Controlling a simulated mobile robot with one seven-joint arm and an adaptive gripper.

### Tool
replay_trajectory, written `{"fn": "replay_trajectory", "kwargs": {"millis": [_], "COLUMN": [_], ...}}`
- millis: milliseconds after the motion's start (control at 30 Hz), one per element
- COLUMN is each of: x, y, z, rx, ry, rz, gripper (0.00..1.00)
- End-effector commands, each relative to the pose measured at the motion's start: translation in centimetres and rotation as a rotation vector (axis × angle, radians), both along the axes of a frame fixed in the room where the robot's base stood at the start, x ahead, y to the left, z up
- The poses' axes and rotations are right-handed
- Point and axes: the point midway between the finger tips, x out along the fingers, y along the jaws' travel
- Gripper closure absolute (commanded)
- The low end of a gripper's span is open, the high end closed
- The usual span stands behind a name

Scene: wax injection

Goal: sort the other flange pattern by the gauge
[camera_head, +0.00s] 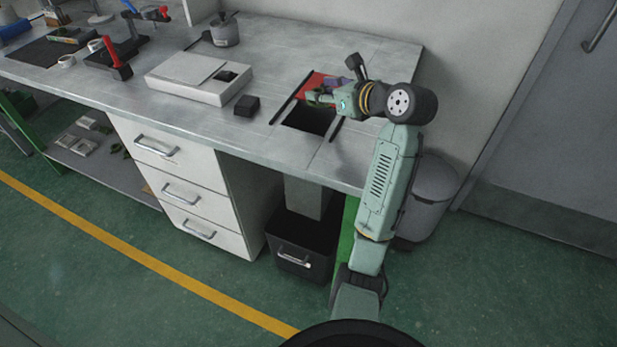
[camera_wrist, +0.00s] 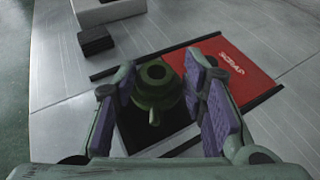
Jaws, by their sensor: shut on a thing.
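My gripper (camera_wrist: 165,95) is shut on a green flange pattern (camera_wrist: 155,87), a round flange with a central hole and a short stem. In the wrist view the pattern is between the purple finger pads, above a dark square opening (camera_wrist: 143,128) in the bench. A red sliding cover (camera_wrist: 243,62) marked SCRAP lies beside the opening. In the head view my gripper (camera_head: 325,97) is over the same opening (camera_head: 310,120) and partly hides the red cover (camera_head: 312,83); the pattern there is too small to make out clearly. I cannot identify the gauge for certain.
A black block (camera_head: 246,105) and a white box (camera_head: 185,76) stand left of the opening. A chute (camera_head: 305,196) leads down to a black bin (camera_head: 303,245). A grey pot (camera_head: 224,32) and tools stand further left. The wall is close behind the bench.

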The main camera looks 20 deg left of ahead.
Motion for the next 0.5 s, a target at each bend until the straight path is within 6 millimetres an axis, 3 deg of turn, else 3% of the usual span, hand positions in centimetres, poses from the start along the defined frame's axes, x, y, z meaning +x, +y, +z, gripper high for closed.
{"fn": "replay_trajectory", "kwargs": {"millis": [333, 367, 500], "x": [-0.02, -0.02, -0.01], "y": [0.01, 0.01, 0.01], "z": [-0.49, -0.49, -0.51], "rx": [0.001, 0.001, 0.0], "ry": [0.0, 0.0, 0.0], "rz": [0.0, 0.0, 0.0], "gripper": [0.82, 0.61, 0.51]}}
